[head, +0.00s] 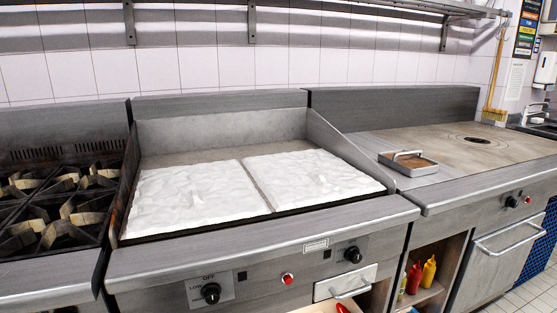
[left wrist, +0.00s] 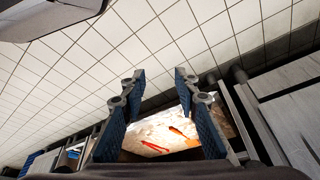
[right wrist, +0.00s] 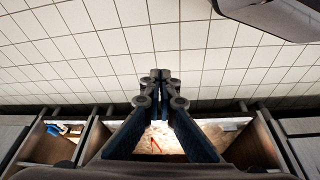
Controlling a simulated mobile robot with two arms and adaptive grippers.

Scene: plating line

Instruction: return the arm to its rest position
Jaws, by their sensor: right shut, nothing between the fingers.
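Neither gripper nor arm shows in the head view. In the left wrist view my left gripper (left wrist: 159,74) is open, its two blue-padded fingers apart with nothing held between them. In the right wrist view my right gripper (right wrist: 161,76) is shut and empty, its fingertips together. Both grippers hang over the tiled floor, clear of any surface they could touch.
The head view shows a griddle with two white slabs (head: 190,198), a burner stove (head: 60,205) at left, and a flat hob (head: 455,148) with a handled press (head: 408,163) at right. Red and yellow bottles (head: 429,271) stand on a shelf below. The wrist views show an open compartment holding red items (right wrist: 155,145).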

